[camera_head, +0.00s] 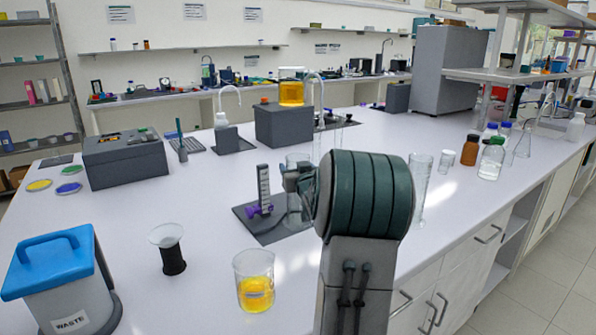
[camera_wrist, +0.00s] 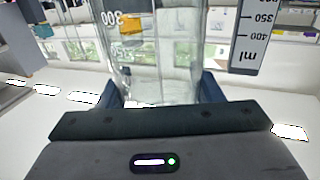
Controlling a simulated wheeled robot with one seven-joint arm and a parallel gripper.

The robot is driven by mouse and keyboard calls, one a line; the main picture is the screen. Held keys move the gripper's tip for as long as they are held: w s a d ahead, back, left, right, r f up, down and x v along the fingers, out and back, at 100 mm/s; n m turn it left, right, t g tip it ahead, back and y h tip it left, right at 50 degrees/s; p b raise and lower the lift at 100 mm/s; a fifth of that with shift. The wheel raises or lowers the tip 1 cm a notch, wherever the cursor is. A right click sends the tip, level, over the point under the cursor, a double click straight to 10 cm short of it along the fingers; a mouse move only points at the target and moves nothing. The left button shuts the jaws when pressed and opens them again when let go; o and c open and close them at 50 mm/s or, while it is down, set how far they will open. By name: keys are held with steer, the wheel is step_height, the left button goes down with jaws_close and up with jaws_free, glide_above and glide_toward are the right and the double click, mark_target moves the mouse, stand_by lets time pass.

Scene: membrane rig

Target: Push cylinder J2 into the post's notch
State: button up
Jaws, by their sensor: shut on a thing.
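A clear glass cylinder with white graduations (camera_wrist: 150,60) stands between the two dark blue fingers of my gripper (camera_wrist: 160,92), which is shut on it. No J2 label can be read. In the head view the glass shows below my gripper (camera_head: 295,212), partly hidden by my arm. An upright grey post with a white scale (camera_head: 264,182) stands just left of the glass on a dark base plate (camera_head: 268,232), with a purple part at its foot. The post's scale panel (camera_wrist: 250,36) is right of the glass in the wrist view. The notch and any contact cannot be made out.
A beaker of yellow liquid (camera_head: 254,284), a black-based funnel (camera_head: 170,250) and a waste bin (camera_head: 62,285) stand at the front left. A tall glass cylinder (camera_head: 419,185) and several bottles stand to the right. A grey block (camera_head: 284,126) stands behind.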

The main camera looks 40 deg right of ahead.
steer(key=shift+w, duration=0.1)
steer(key=o, duration=1.3)
steer(key=shift+c, duration=0.2)
steer(key=v, duration=1.3)
steer(key=shift+s+a+b, duration=0.2)
steer(key=shift+s+b, duration=0.2)
steer(key=shift+b, duration=0.05)
steer(key=shift+a, duration=0.1)
